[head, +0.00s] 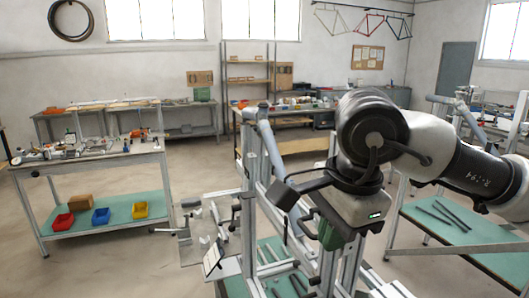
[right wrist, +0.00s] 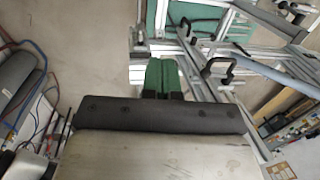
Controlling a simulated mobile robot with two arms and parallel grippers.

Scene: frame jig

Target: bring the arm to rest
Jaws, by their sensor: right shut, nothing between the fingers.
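My right arm comes in from the right in the head view. My right gripper (head: 329,238) points down in front of an aluminium frame jig (head: 248,190), with its green fingers shut and nothing between them. The closed green fingers also show in the right wrist view (right wrist: 164,76), beyond the dark edge of my wrist. Whether the fingers touch the jig cannot be told. My left gripper does not show in either view.
Grey tubes (head: 272,150) rise on the jig close to my right gripper. A workbench with tools (head: 90,160) stands at the left, with red, blue and yellow bins on its lower shelf. Another bench (head: 455,222) stands at the right. Open floor lies between the benches.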

